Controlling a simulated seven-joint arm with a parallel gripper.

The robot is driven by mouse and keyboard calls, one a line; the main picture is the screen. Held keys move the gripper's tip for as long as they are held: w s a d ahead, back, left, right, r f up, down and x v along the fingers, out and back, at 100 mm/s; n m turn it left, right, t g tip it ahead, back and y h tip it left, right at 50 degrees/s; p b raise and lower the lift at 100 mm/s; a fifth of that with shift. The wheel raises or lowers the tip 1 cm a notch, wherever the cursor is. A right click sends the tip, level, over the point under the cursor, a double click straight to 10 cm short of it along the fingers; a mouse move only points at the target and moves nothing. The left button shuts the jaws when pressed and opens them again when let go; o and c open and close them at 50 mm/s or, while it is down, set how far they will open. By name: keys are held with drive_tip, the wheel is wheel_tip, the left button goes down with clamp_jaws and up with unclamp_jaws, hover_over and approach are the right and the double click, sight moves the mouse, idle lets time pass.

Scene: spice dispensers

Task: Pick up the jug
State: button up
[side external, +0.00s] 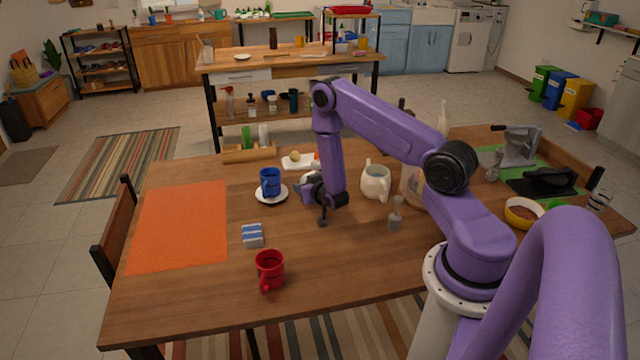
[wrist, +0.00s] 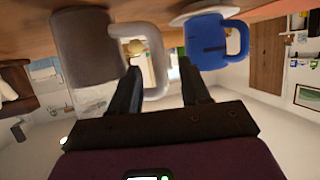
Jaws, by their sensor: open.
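The cream jug (side external: 376,184) stands upright on the wooden table, right of my gripper (side external: 321,212) in the side view. The fingers are apart and grip nothing. I cannot tell how deep the handle is between them. My wrist hides part of the table behind it in the side view.
A blue mug (side external: 270,182) on a white saucer (side external: 271,195) is left of my gripper. It also shows in the wrist view (wrist: 208,43). A red mug (side external: 269,270) and a striped box (side external: 252,235) are nearer the front.

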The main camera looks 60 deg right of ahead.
drive_tip(key=shift+x, duration=1.95)
clamp_jaws()
drive_tip(key=shift+r, duration=0.2)
drive_tip(key=shift+r, duration=1.3)
approach(303, 177)
wheel_tip(303, 177, up, 3)
drive_tip(key=w+d, duration=0.1)
drive_tip(key=shift+s+a+r, duration=0.2)
drive_tip(key=shift+s+r, duration=0.3)
drive_tip(key=shift+s, duration=0.25)
drive_tip(key=shift+s+a+r, duration=0.25)
drive_tip(key=shift+s+r, duration=0.25)
drive_tip(key=shift+s, duration=0.25)
